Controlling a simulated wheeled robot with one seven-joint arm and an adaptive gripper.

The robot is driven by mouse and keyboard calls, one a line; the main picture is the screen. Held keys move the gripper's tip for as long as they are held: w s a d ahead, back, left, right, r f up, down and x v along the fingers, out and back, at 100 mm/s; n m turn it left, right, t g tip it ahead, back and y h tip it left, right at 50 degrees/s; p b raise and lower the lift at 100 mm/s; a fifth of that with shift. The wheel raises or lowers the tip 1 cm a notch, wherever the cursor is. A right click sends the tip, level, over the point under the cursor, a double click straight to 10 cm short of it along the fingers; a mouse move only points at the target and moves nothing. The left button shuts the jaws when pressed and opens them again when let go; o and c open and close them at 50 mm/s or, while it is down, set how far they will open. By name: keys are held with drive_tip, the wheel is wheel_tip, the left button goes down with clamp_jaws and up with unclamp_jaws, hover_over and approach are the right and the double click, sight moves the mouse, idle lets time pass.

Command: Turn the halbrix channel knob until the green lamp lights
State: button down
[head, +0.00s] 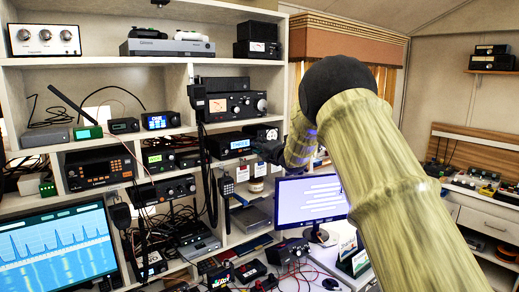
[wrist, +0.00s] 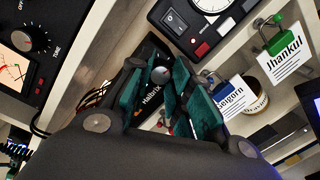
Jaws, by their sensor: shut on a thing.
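The halbrix unit (wrist: 151,92) is a small black box with its name in white, tilted in the wrist view. Its round grey channel knob (wrist: 160,74) sits between the teal finger pads of my gripper (wrist: 157,82). The gripper is shut on the knob. A small orange spot shows on the box near the name, and red spots show lower down by the fingers. I see no lit green lamp; part of the panel is hidden by the fingers. In the head view my gripper (head: 270,151) is a dark shape at the shelf, and the unit cannot be made out.
A black device with a rocker switch and white dial (wrist: 190,22) is close beside the gripper. Tags on a green padlock (wrist: 281,42) and a blue padlock (wrist: 222,87) hang at right, near a mug (wrist: 256,103). A monitor (head: 310,200) stands below right.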

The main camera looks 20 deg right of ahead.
drive_tip(key=shift+d+m, duration=0.1)
drive_tip(key=shift+m, duration=3.3)
drive_tip(key=shift+g, duration=0.3)
drive_tip(key=c, duration=1.3)
unclamp_jaws()
drive_tip(key=shift+o, duration=0.2)
drive_tip(key=v, duration=1.2)
drive_tip(key=shift+d, duration=0.15)
